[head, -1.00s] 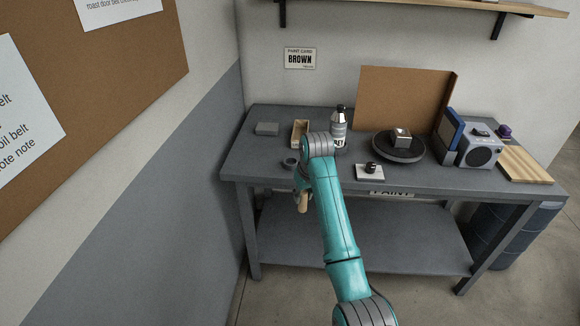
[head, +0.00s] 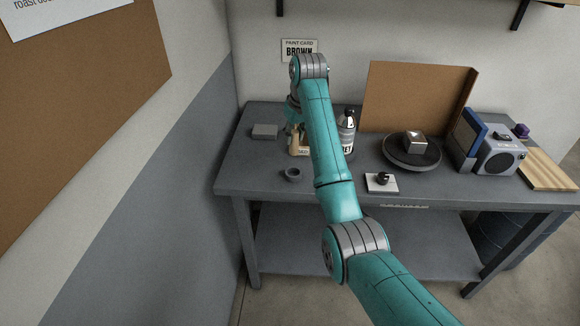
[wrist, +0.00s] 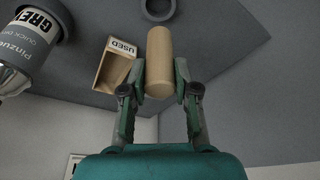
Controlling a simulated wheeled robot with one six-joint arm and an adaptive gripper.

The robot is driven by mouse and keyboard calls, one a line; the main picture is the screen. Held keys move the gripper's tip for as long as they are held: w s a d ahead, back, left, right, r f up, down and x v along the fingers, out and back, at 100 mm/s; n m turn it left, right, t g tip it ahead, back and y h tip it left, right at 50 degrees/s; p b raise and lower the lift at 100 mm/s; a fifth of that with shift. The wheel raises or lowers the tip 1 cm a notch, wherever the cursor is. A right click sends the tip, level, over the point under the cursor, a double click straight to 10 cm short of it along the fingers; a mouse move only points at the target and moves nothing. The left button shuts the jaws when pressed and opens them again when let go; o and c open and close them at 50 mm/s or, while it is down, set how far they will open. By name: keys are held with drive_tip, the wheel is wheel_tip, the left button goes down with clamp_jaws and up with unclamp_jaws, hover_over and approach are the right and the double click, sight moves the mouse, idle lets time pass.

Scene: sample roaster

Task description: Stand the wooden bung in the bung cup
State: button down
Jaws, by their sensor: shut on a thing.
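The wooden bung (wrist: 159,58) is a plain light-wood cylinder. My gripper (wrist: 159,91) is shut on it near one end, with a finger on each side. In the head view the gripper (head: 293,113) is at the back left of the bench, partly hidden by my arm, and the bung below it is hard to tell from the box behind. The bung cup (head: 292,174) is a small dark grey round cup near the bench's front left. It is empty and apart from the bung; its rim shows at the wrist view's top edge (wrist: 158,15).
An open wooden box labelled USED (wrist: 116,68) and a paint bottle (head: 347,130) stand close to the gripper. A grey block (head: 265,132) lies at the left. A white plate with a dark knob (head: 382,187), a turntable (head: 412,160) and a radio (head: 495,155) stand to the right.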

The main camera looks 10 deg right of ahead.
sight(295, 154)
drive_tip(key=shift+w+f, duration=0.15)
drive_tip(key=shift+f, duration=0.1)
wheel_tip(295, 154, down, 9)
drive_tip(key=shift+f, duration=0.2)
drive_tip(key=shift+f, duration=0.1)
drive_tip(key=c, duration=0.9)
unclamp_jaws()
drive_tip(key=shift+o, duration=0.2)
